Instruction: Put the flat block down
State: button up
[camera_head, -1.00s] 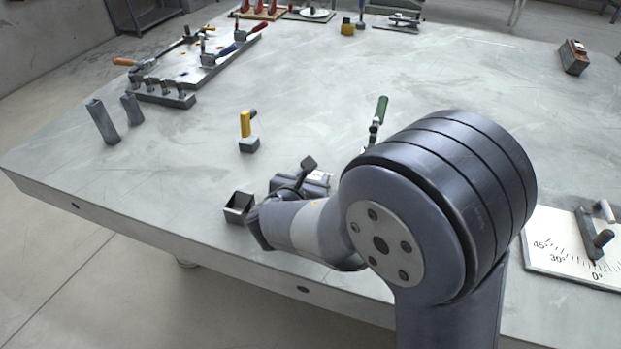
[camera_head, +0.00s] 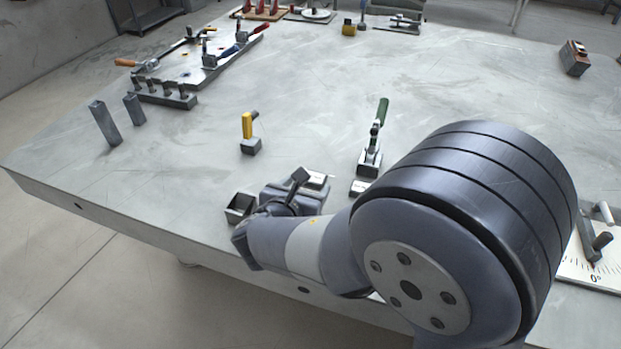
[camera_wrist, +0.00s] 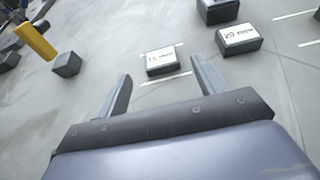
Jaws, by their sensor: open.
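A flat dark block with a white label (camera_wrist: 162,60) lies on the table, in the wrist view between two white lines; its label ends in "mm", the number is hard to read. Its white top also shows in the head view (camera_head: 317,180), partly behind my gripper. My gripper (camera_wrist: 160,68) is open, with one finger on either side of the near edge of the block in the picture. The fingers do not touch it, and nothing is held. In the head view my gripper (camera_head: 291,192) is low over the table's near side, its fingertips mostly hidden.
A block labelled 20 mm (camera_wrist: 238,38) lies to the right, before a green-handled clamp (camera_head: 375,140).

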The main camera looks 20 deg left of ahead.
jog(key=p+v, duration=0.1)
jog(key=v, duration=0.6)
jog(key=shift+s, duration=0.15)
